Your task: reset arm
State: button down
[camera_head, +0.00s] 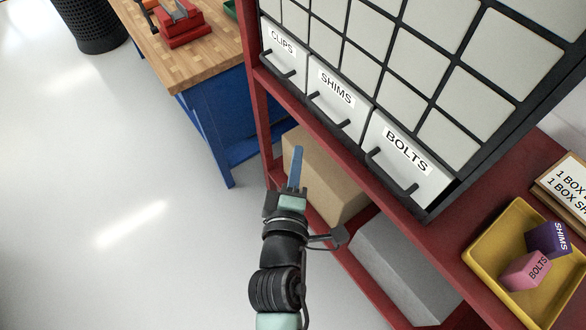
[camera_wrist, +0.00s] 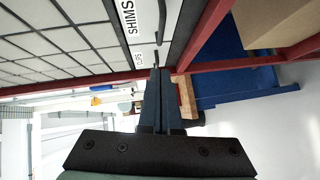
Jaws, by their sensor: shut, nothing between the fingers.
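My gripper (camera_head: 296,168) is in the lower middle of the head view, in front of the red rack. It is shut with nothing between its fingers. In the wrist view its fingers (camera_wrist: 160,100) point away, pressed together, toward the rack's red upright. No object touches the fingertips in either view. My arm reaches up from the bottom edge of the head view.
A drawer cabinet (camera_head: 415,70) has drawers labelled CLIPS, SHIMS and BOLTS. A yellow tray (camera_head: 481,247) holds a purple SHIMS box (camera_head: 545,238) and a pink BOLTS box (camera_head: 524,273). A cardboard box (camera_head: 325,185) is on the lower shelf. A workbench (camera_head: 190,65) stands behind; left floor is clear.

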jog(key=shift+v, duration=1.1)
jog(key=shift+a, duration=0.1)
jog(key=w+r+m+t, duration=0.3)
jog(key=r+m, duration=0.1)
jog(key=r, duration=1)
jog(key=w+r+m+t, duration=0.25)
jog(key=r+m, duration=0.25)
jog(key=r, duration=0.9)
jog(key=s+r+m+t+y, duration=0.1)
jog(key=s+r+m+t, duration=0.2)
jog(key=r, duration=0.8)
jog(key=s+r+m+t+y, duration=0.1)
jog(key=s+r+m+t, duration=0.1)
jog(key=s+r, duration=0.5)
notch_tip(320, 180, up, 6)
jog(key=shift+s+a+f+m+t, duration=0.25)
jog(key=shift+s+a+m+t, duration=0.05)
jog(key=shift+a+m+t, duration=0.15)
